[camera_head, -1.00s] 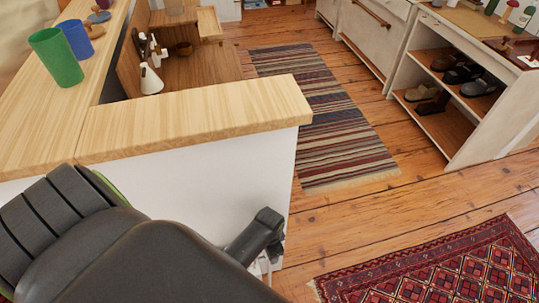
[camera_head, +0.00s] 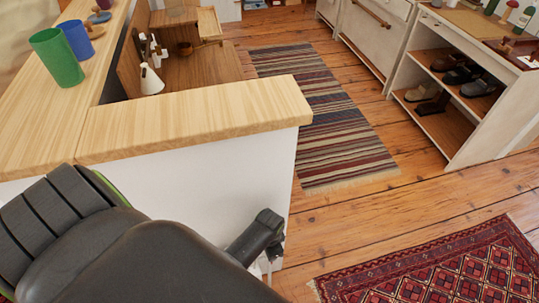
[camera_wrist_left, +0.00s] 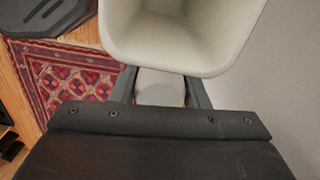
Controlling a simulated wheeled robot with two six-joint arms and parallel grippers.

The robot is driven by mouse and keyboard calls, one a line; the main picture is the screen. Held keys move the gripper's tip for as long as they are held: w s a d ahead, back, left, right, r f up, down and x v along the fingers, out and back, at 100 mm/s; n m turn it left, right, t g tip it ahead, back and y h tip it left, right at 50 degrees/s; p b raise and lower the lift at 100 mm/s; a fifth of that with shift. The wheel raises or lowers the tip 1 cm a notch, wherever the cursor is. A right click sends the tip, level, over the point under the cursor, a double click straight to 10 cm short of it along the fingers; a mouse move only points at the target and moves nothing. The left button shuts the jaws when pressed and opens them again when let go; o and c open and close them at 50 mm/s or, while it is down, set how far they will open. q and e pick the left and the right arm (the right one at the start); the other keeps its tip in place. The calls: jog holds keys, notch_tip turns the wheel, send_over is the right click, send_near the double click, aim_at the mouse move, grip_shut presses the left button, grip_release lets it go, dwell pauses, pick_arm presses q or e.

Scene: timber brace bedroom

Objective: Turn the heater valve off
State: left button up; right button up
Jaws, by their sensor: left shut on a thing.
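In the left wrist view, a pale round knob (camera_wrist_left: 160,86), which looks like the heater valve, sits between the two dark fingers of my left gripper (camera_wrist_left: 161,84). The gripper is shut on it. A beige, hollow, rounded-square body (camera_wrist_left: 180,35) is just beyond the knob. I cannot tell whether the two are joined. In the head view my left gripper (camera_head: 272,252) is low beside the white end wall of the counter, mostly hidden by my own arm. Only a small pale bit of what it holds shows there. My right gripper is in neither view.
A wooden-topped white counter (camera_head: 200,112) is close by on the left, with green (camera_head: 57,58) and blue (camera_head: 77,39) cups. A striped rug (camera_head: 330,125) and a red patterned rug (camera_head: 440,270) lie on the wooden floor. A shoe shelf (camera_head: 450,85) stands at right.

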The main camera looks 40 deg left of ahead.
pick_arm(q)
jog(key=m+p, duration=0.3)
jog(key=shift+r, duration=0.2)
jog(key=shift+f+m+p, duration=0.1)
jog(key=shift+m+p, duration=0.65)
jog(key=shift+m, duration=0.35)
jog(key=shift+f+m+p, duration=0.1)
jog(key=shift+m+p, duration=0.45)
jog(key=shift+m, duration=0.45)
jog(key=o, duration=1)
jog(key=shift+c, duration=0.2)
